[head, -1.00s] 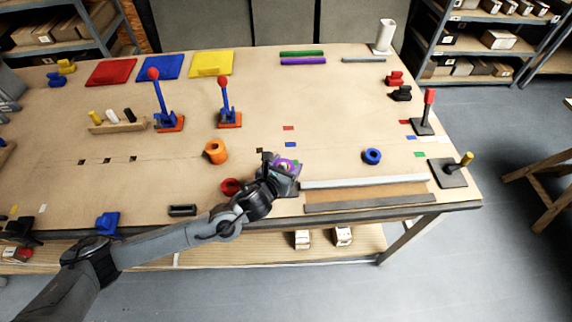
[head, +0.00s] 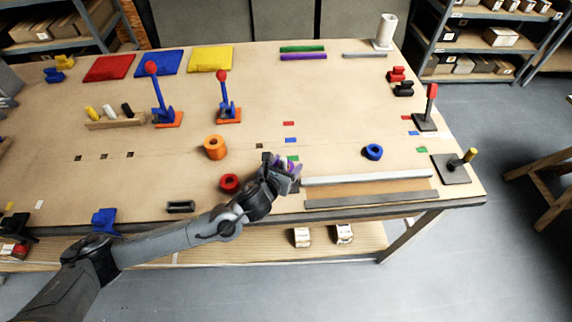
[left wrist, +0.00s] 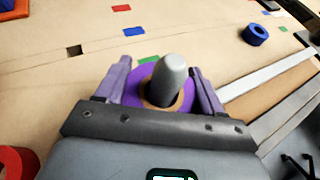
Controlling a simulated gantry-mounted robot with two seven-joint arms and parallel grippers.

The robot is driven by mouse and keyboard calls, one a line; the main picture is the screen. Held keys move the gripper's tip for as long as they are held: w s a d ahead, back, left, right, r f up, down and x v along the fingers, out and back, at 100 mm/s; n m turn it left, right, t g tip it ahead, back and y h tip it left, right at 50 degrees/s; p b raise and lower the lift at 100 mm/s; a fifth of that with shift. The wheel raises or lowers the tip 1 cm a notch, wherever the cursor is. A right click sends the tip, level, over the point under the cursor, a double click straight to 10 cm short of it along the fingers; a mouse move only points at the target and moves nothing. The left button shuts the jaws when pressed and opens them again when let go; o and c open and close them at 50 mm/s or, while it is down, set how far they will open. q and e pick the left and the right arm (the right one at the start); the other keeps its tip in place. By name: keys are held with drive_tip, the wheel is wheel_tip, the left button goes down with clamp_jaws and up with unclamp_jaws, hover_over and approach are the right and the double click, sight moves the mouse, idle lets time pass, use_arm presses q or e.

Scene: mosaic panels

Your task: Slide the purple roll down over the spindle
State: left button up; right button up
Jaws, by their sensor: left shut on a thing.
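In the left wrist view the purple roll (left wrist: 136,84), with a brown core, sits between the two fingers of my left gripper (left wrist: 163,88), which is shut on it. The grey round-topped spindle (left wrist: 173,72) stands up through the roll's core, so the roll is around it. The spindle's foot and the roll's underside are hidden, so I cannot tell how low the roll sits. In the head view my left gripper (head: 289,169) is near the front edge of the table and mostly hides the roll and spindle. My right gripper is not in view.
An orange roll (head: 214,147) and a red roll (head: 229,183) stand left of the gripper. A blue roll (head: 373,152) stands to the right. A pale rail (head: 370,178) runs just right of the gripper.

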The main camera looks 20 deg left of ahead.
use_arm(q)
drive_tip(key=shift+f+b, duration=0.45)
drive_tip(key=shift+f, duration=0.2)
drive_tip(key=o, duration=1.2)
drive_tip(key=shift+s, duration=0.1)
drive_tip(key=v, duration=1)
drive_tip(key=shift+s+r+b, duration=0.15)
drive_tip(key=shift+s+b, duration=0.15)
